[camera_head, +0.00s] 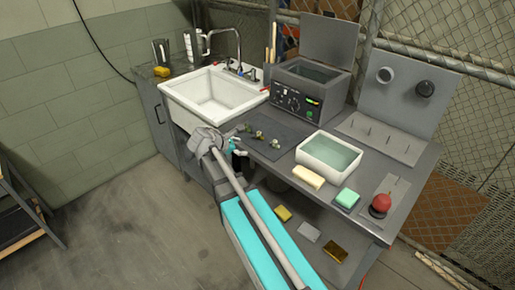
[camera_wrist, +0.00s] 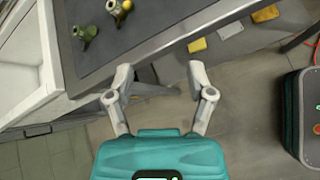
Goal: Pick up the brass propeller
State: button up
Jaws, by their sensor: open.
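Several small brass-and-green parts lie on a dark mat (camera_head: 290,133) on the grey bench. One part (camera_head: 259,135) is near the middle of the mat and another (camera_head: 275,143) is just right of it. In the wrist view a dull green part (camera_wrist: 85,33) and a yellower part with a round opening (camera_wrist: 120,8) show at upper left. They are too small to tell which is the brass propeller. My gripper (camera_wrist: 160,80) is open and empty, off the bench's front edge, apart from the parts. In the head view it is near the mat's front left (camera_head: 238,150).
A white sink (camera_head: 215,90) stands left. A grey lidded machine (camera_head: 300,95) is behind the mat. A water-filled white tub (camera_head: 330,155), a cream block (camera_head: 309,178), a green sponge (camera_head: 347,198) and a red knob (camera_head: 381,203) are right. Sponges lie on the lower shelf.

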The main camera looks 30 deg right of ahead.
aim_at(258, 134)
jog(key=shift+w+d+f+n+t+h+b, duration=0.15)
jog(key=shift+w+n+t+h+b, duration=0.2)
jog(key=shift+w+n+h+b, duration=0.75)
jog(key=shift+w+d+f+n+t+h+b, duration=0.15)
jog(key=shift+w+n+t+h+b, duration=0.4)
jog(key=shift+w+n, duration=0.95)
jog(key=shift+s, duration=0.1)
jog(key=b+x, duration=0.3)
jog(key=x, duration=0.4)
jog(key=shift+d+f, duration=0.25)
jog(key=shift+w+d+f, duration=0.1)
jog(key=shift+w+d, duration=0.1)
jog(key=shift+d, duration=0.25)
jog(key=shift+b+x, duration=0.9)
jog(key=shift+x, duration=1.75)
jog(key=shift+w+a, duration=0.1)
